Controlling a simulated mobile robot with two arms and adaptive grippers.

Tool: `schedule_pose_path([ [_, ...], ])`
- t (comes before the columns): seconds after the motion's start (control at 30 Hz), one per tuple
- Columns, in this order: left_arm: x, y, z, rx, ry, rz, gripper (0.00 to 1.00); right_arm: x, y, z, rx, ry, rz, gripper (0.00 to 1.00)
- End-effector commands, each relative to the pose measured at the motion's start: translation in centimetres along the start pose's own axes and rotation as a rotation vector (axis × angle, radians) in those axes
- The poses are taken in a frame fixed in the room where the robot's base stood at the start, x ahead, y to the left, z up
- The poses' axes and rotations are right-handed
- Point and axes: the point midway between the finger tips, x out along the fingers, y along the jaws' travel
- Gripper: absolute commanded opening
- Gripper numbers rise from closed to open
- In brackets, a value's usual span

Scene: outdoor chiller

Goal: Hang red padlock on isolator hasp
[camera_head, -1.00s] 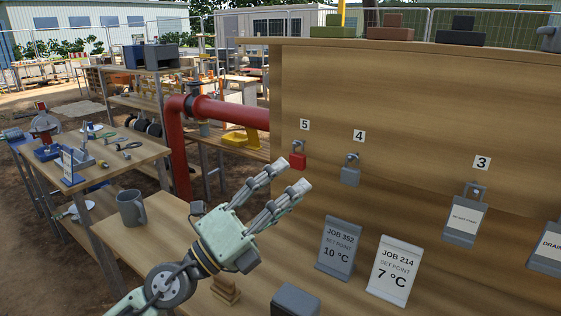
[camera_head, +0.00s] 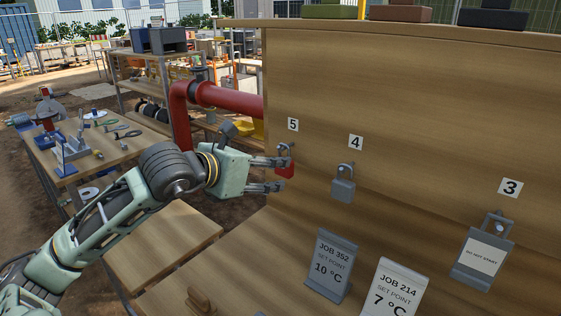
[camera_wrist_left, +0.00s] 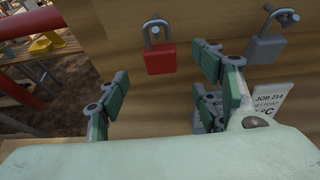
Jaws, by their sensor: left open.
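The red padlock (camera_head: 285,169) hangs by its shackle on the hook under label 5 on the upright wooden board. In the left wrist view the red padlock (camera_wrist_left: 160,58) is just ahead, its grey shackle on top. My left gripper (camera_head: 282,174) is open; in the head view its fingertips overlap the padlock, one above the other. In the wrist view the left gripper's fingers (camera_wrist_left: 165,80) are spread either side of and short of the padlock, nothing between them. I cannot make out the isolator hasp. My right gripper is out of view.
A grey padlock (camera_head: 343,186) hangs close by under label 4. A tagged holder (camera_head: 483,256) hangs under label 3. Job signs, JOB 352 (camera_head: 331,262) and JOB 214 (camera_head: 390,287), stand below. A red pipe (camera_head: 225,98) runs behind the board's left edge.

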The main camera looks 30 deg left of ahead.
Motion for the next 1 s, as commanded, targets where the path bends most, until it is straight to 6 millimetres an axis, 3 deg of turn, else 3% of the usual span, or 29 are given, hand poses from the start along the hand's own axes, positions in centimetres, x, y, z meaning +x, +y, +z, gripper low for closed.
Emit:
schedule_pose_path([
  [0.23,2.2,0.0,0.3,-0.002,0.001,-0.002,0.59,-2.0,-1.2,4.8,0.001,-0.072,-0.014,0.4],
  [0.37,4.0,0.0,0.4,-0.005,-0.001,-0.002,0.59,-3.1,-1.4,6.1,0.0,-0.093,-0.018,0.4],
  [0.47,5.2,-0.1,0.3,-0.003,0.0,-0.002,0.59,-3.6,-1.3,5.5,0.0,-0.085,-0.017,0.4],
  [0.73,7.4,-0.1,0.0,-0.002,0.001,-0.003,0.59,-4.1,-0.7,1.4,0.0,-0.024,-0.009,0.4],
  [1.0,7.6,-0.1,-0.1,0.0,0.001,-0.003,0.59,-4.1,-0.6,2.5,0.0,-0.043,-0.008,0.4],
])
